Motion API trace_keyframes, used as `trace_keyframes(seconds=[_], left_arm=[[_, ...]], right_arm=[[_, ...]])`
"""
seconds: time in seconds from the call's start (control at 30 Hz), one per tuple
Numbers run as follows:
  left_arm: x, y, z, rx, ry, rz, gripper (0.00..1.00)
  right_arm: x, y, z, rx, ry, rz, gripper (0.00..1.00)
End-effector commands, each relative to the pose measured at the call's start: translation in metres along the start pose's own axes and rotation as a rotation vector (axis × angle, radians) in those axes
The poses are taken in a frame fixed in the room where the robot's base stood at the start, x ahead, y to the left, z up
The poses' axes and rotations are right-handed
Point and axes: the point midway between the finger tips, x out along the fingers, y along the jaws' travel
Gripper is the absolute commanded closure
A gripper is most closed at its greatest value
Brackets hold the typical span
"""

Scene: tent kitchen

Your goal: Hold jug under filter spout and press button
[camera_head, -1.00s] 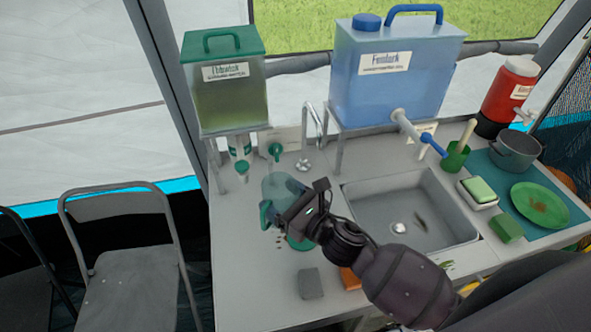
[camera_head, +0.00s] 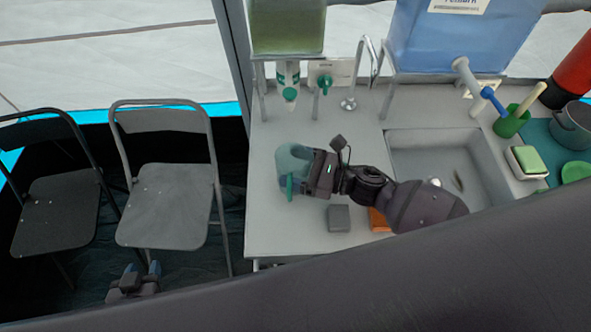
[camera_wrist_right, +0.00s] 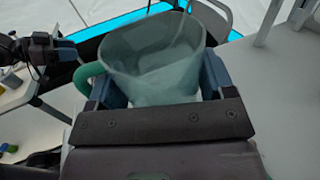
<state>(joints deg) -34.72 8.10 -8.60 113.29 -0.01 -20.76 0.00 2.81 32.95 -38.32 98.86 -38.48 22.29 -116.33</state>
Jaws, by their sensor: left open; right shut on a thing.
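The translucent teal jug (camera_head: 291,156) with a green handle is over the counter's left part in the head view. My right gripper (camera_head: 312,172) is shut on it. In the right wrist view the jug (camera_wrist_right: 152,58) sits between both fingers, with its open rim showing. The filter tank (camera_head: 287,28) holds greenish water, its top cut off. Its green-tipped spout (camera_head: 289,92) hangs behind the jug, apart from it. A green knob-like part (camera_head: 324,82) is on a pale plate right of the spout; I cannot tell whether it is the button. My left gripper (camera_head: 147,270) is open and empty, low at left.
A blue water tank (camera_head: 455,40) stands above the sink (camera_head: 440,150). A grey block (camera_head: 339,218) and an orange one (camera_head: 379,221) lie near the counter's front edge. Two folding chairs (camera_head: 165,205) stand left of the counter. My dark arm covers the lower right.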

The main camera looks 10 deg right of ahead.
Motion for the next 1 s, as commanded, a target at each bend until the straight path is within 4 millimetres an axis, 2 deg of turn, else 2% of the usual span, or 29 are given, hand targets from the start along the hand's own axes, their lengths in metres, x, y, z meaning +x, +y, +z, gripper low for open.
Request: trace_keyframes(seconds=[0.73,1.0], left_arm=[[0.006,0.001,0.005,0.001,0.006,0.001,0.57],[0.014,0.002,0.014,0.002,0.009,0.002,0.57]], right_arm=[[0.021,-0.057,-0.001,-0.002,0.0,0.0,0.52],[0.028,-0.078,-0.002,-0.002,-0.001,0.0,0.52]])
